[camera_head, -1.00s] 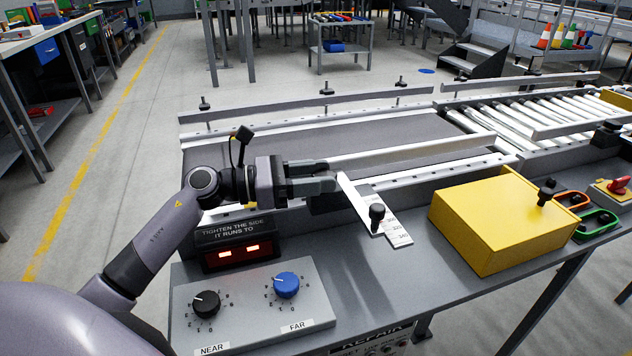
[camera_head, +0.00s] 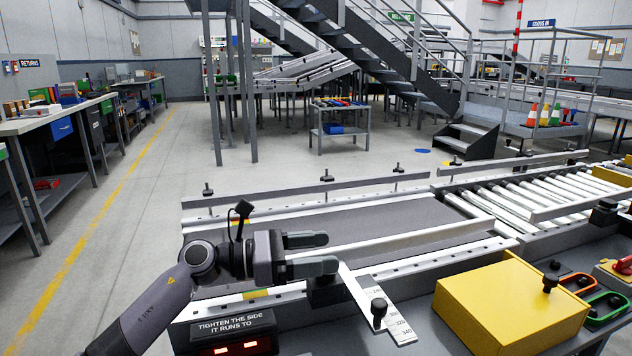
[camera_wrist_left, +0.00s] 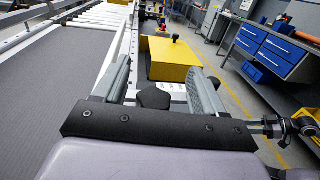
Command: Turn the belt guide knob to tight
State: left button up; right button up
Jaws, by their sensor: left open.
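A black knob (camera_head: 379,312) stands upright by a white numbered scale (camera_head: 400,325) on the near side of the conveyor. My left gripper (camera_head: 322,253) is open, over the near edge of the belt, fingers pointing right. It is to the left of and behind that knob, apart from it. In the left wrist view, a dark faceted knob (camera_wrist_left: 153,97) shows between the two fingers (camera_wrist_left: 160,82), with space on both sides. I cannot tell whether it is the same knob. A dark block under the near finger is partly hidden. The right gripper is not in view.
A yellow box (camera_head: 510,305) stands on the bench to the right of the scale. A white guide rail (camera_head: 400,242) runs along the belt (camera_head: 400,218). A lit sign box (camera_head: 225,330) is below my left arm. Green and orange handles (camera_head: 603,305) are at far right.

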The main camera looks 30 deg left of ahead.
pick_arm(q)
notch_tip(320, 180, up, 16)
jog(key=p, duration=0.2)
jog(key=shift+r, duration=0.25)
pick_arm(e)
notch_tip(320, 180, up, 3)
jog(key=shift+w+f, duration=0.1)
